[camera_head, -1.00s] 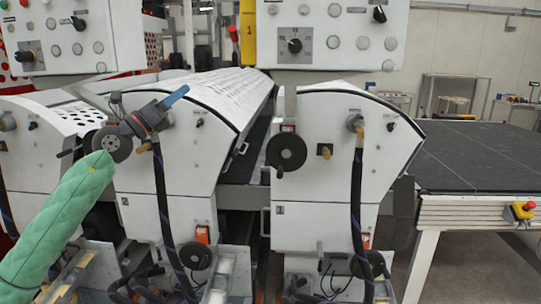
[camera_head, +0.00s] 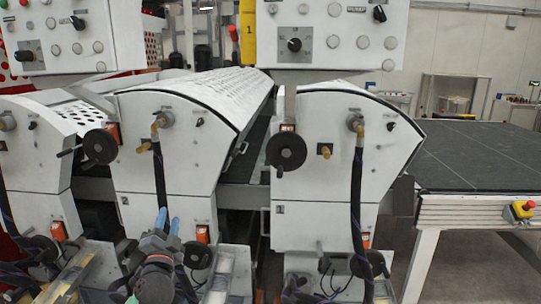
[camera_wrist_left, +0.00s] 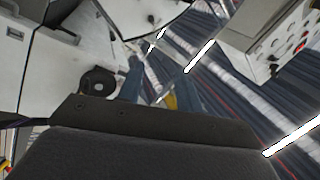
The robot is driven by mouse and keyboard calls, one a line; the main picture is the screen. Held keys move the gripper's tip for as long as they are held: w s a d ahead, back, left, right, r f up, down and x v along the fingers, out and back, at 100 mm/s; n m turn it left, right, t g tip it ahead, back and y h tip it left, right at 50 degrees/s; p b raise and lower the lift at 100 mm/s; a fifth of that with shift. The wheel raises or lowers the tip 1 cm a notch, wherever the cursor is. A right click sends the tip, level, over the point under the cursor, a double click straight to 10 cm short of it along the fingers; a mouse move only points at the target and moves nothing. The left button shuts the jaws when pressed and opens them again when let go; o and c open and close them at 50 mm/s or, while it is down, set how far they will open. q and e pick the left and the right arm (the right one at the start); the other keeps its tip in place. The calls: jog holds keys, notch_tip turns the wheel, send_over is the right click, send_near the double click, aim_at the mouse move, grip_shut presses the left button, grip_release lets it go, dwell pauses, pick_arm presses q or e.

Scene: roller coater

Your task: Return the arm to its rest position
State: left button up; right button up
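My left gripper (camera_head: 168,222) is low in the head view, in front of the lower part of the middle white coater unit (camera_head: 180,215). Its two blue fingers point up, with a narrow gap between them and nothing seen held. The dark wrist is below them at the bottom edge. In the left wrist view the blue fingers (camera_wrist_left: 160,88) stand apart beyond the dark gripper body. My right gripper is not in view.
Coater units with black handwheels (camera_head: 100,146) and hanging black hoses (camera_head: 358,195) stand ahead. A second unit (camera_head: 335,150) is at right. A dark conveyor table (camera_head: 480,155) with a red emergency button (camera_head: 523,210) is farther right. Control panels (camera_head: 335,35) hang above.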

pick_arm(q)
jog(key=s+f+n+g, duration=0.45)
jog(key=s+f, duration=0.35)
jog(key=f, duration=0.5)
jog(key=s+f+n+g, duration=0.3)
jog(key=s+f+g, duration=0.3)
jog(key=s+f, duration=0.5)
jog(key=s+d+f+n+g+h, duration=0.1)
jog(key=s+d+f+g, duration=0.25)
jog(key=s+f, duration=0.5)
jog(key=s+d+f+n+g+h, duration=0.1)
jog(key=s+d+f+g, duration=0.3)
jog(key=s, duration=0.8)
jog(key=s+d+f+g, duration=0.1)
jog(key=f, duration=1.5)
jog(key=s+d+f+g+h, duration=0.1)
jog(key=s+d+f, duration=0.1)
jog(key=f, duration=1.5)
jog(key=shift+s+f, duration=0.15)
jog(key=shift+f, duration=0.1)
jog(key=shift+m, duration=0.25)
jog(key=shift+a, duration=0.1)
